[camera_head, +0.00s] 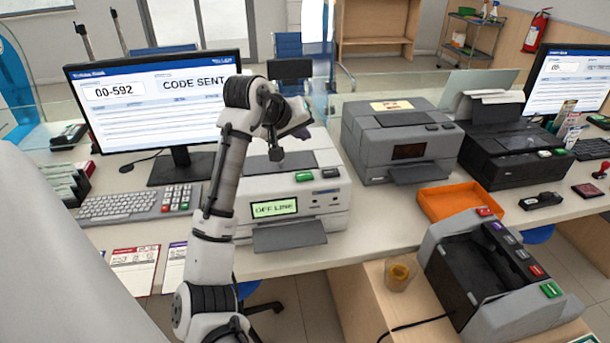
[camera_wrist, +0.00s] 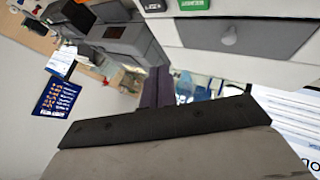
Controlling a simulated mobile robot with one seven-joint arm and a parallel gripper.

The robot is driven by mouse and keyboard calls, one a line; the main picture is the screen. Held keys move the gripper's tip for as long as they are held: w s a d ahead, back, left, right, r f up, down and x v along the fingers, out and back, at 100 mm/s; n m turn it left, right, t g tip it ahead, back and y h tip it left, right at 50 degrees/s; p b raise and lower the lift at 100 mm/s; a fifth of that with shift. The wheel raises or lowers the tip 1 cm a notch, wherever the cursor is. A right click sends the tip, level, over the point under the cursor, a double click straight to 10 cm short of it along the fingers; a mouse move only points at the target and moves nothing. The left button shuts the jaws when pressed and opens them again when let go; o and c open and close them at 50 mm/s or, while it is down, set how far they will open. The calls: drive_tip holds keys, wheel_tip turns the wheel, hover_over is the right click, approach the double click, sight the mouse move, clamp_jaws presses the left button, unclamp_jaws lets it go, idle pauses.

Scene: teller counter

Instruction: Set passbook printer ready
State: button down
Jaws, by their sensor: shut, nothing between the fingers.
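The passbook printer (camera_head: 325,200) is a pale box on the counter, with a dark grey top panel and a dark tray at its front. Its lit green display (camera_head: 273,208) reads "OFF LINE". A green button (camera_head: 303,176) and a dark button (camera_head: 330,172) sit on the upper front edge. In the wrist view the green button (camera_wrist: 193,4) and dark button (camera_wrist: 155,5) show at the top edge. My gripper (camera_head: 277,156) is shut and empty over the printer's left top part, left of the buttons; whether it touches is unclear.
A monitor (camera_head: 150,97) reading "CODE SENT" and a keyboard (camera_head: 135,205) stand left. A grey machine (camera_head: 398,137), a black printer (camera_head: 512,150) and an orange tray (camera_head: 457,200) stand right. A note counter (camera_head: 495,275) and a small cup (camera_head: 399,273) stand in front.

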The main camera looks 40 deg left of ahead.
drive_tip(key=b, duration=0.6)
hover_over(302, 177)
wheel_tip(302, 177, down, 8)
drive_tip(key=shift+r, duration=0.1)
drive_tip(key=shift+f, duration=0.4)
idle(1.3)
drive_tip(key=shift+f, duration=0.45)
drive_tip(key=shift+f+b, duration=0.4)
drive_tip(key=shift+f, duration=0.05)
idle(0.5)
drive_tip(key=shift+r, duration=0.1)
drive_tip(key=shift+r+p, duration=0.8)
drive_tip(key=shift+p, duration=0.1)
drive_tip(key=shift+r+p, duration=2.15)
drive_tip(key=shift+r, duration=0.3)
